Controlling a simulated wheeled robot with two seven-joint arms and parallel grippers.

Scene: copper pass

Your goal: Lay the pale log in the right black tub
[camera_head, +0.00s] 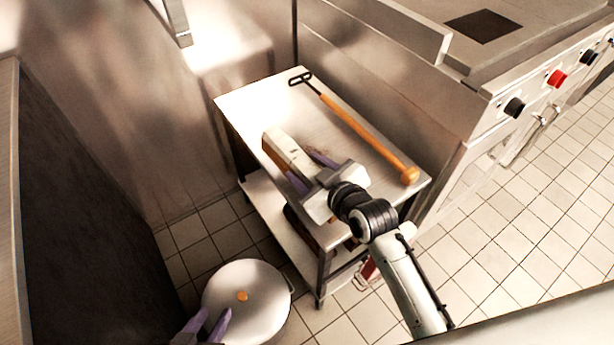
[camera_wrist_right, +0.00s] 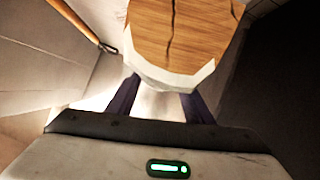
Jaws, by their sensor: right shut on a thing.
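The pale log (camera_head: 283,150) has whitish bark and is over the small steel table in the head view. Its brown, cracked wooden face (camera_wrist_right: 180,35) fills the top of the right wrist view. My right gripper (camera_head: 298,172) is shut on the log, with a purple finger on either side. I cannot tell whether the log touches the table top. My left gripper (camera_head: 208,318) shows two purple fingers spread apart, empty, at the bottom edge of the head view. I cannot make out a black tub in either view.
The steel table (camera_head: 245,100) also bears a long tool with an orange wooden handle (camera_head: 365,135). A round lidded pot (camera_head: 245,285) stands on the tiled floor beside my left gripper. A steel range (camera_head: 440,110) stands behind the table. A dark panel (camera_head: 75,220) borders the left.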

